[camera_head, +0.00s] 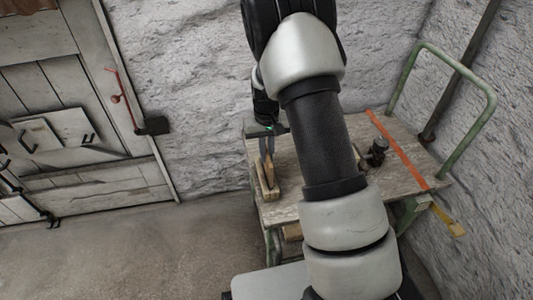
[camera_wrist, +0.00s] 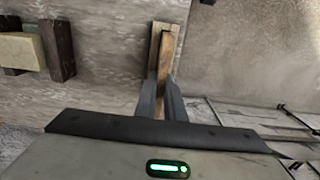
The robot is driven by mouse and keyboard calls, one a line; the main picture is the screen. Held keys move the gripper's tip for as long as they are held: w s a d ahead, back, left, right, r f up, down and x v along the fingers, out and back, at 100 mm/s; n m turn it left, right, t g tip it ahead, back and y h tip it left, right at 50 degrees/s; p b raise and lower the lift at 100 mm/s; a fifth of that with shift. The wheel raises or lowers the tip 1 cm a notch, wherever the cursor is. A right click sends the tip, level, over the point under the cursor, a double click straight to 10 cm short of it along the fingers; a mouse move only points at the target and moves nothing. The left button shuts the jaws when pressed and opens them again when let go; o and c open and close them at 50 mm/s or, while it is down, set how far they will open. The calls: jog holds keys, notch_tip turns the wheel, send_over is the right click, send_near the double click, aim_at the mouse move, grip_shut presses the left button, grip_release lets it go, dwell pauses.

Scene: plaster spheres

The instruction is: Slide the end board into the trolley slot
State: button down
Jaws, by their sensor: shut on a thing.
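The end board (camera_head: 269,168) is a narrow brown wooden piece at the left edge of the trolley deck (camera_head: 300,207). My gripper (camera_head: 267,143) is over it with its fingers pointing down. In the wrist view the two dark fingers (camera_wrist: 161,105) are shut on the brown board (camera_wrist: 164,58). Paler wooden strips that look like the slot (camera_head: 263,191) lie along the board at the deck edge; one pale strip (camera_wrist: 154,44) runs beside it in the wrist view. The board appears upright and between or against the strips. I cannot tell how deep it sits.
A green tubular handle (camera_head: 487,88) rises at the trolley's right end. An orange strap (camera_head: 398,152) crosses the deck near a small dark object (camera_head: 377,150). A pale block (camera_wrist: 18,50) with dark sides shows in the wrist view. Rough walls stand behind; open floor (camera_head: 150,250) lies left.

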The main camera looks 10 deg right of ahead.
jog(key=shift+f+b, duration=1.2)
jog(key=shift+f, duration=0.75)
jog(key=c, duration=1.8)
grip_release()
jog(key=shift+o, duration=0.2)
jog(key=shift+r, duration=0.15)
jog(key=shift+r+p, duration=1.35)
jog(key=shift+r, duration=0.5)
